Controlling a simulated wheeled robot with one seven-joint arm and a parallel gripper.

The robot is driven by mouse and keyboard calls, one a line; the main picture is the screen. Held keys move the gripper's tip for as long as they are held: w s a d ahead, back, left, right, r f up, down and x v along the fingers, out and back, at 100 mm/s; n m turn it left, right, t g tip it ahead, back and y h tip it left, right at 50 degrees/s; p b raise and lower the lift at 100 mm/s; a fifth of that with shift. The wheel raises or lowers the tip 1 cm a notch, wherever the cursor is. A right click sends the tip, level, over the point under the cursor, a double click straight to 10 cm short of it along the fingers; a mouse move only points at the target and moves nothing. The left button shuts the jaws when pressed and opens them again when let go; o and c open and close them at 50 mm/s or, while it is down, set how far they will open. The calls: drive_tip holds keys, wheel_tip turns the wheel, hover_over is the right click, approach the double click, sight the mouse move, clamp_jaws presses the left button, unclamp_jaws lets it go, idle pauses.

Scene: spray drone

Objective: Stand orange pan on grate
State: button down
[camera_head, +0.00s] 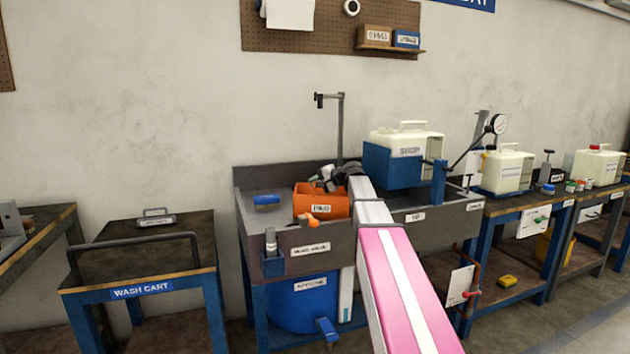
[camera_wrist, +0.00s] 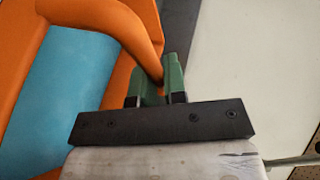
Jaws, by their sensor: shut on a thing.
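The orange pan (camera_head: 322,207) is a box-like pan with a white label on its front, in the grey sink bench in the head view. In the wrist view the orange pan (camera_wrist: 110,60) fills the left side, with a blue-tinted area inside it and a curved orange handle. My gripper (camera_wrist: 160,85) is shut on that handle, its green fingers on either side of it. In the head view my gripper (camera_head: 330,176) is small and partly hidden behind my arm at the pan's back edge. I cannot make out the grate, nor whether the pan touches the bench.
A blue brush-like object (camera_head: 266,200) lies left of the pan. A white tank in a blue holder (camera_head: 392,165) stands right of my arm. A thin upright tap post (camera_head: 340,125) rises behind. A wash cart (camera_head: 140,262) stands at left; a blue bucket (camera_head: 303,300) is below.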

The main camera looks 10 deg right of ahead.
drive_tip(key=c, duration=1.2)
unclamp_jaws()
drive_tip(key=shift+o, duration=0.2)
drive_tip(key=v, duration=1.2)
